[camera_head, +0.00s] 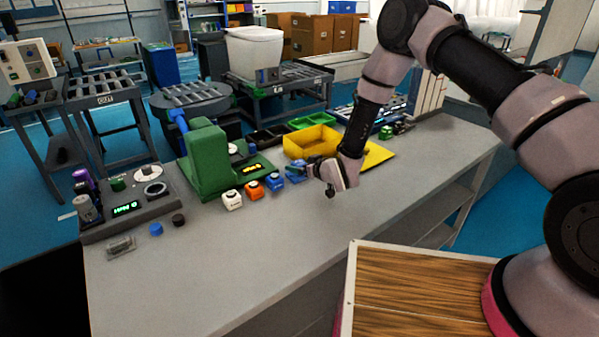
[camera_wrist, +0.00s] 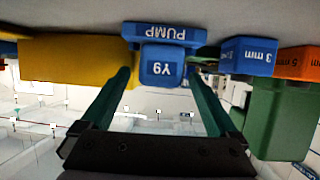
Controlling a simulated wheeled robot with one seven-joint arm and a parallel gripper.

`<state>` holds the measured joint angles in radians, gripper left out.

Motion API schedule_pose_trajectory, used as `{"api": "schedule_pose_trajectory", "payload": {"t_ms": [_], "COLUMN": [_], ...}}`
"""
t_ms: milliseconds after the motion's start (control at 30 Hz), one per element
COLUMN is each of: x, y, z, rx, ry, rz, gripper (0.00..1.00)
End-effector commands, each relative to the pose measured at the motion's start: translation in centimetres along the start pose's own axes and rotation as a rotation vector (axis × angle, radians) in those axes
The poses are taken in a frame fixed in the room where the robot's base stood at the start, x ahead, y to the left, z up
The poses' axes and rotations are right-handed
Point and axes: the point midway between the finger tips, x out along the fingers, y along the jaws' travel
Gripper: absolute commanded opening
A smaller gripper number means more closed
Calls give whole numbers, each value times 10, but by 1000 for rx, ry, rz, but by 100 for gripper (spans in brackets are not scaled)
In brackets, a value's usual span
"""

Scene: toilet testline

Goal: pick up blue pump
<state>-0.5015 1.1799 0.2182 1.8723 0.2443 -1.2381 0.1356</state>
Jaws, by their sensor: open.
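In the head view my gripper (camera_head: 312,172) is low over the bench beside the pump.
A blue "3 mm" block (camera_head: 275,182), an orange "5 mm" block (camera_head: 254,190) and a white block (camera_head: 232,200) stand in a row left of the pump. A green machine (camera_head: 208,160) and yellow bin (camera_head: 308,141) stand behind.

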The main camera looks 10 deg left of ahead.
Motion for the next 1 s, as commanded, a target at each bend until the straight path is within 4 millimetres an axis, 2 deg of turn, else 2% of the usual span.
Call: {"api": "schedule_pose_trajectory", "payload": {"t_ms": [67,167,300,333,733,1000], "x": [0,0,0,0,-2,-15], "y": [0,0,0,0,0,0], "z": [0,0,0,0,-6,-39], "rx": [0,0,0,0,-1,-2], "ry": [0,0,0,0,3,5], "rz": [0,0,0,0,0,0], "gripper": [95,61,7,0,0,0]}}
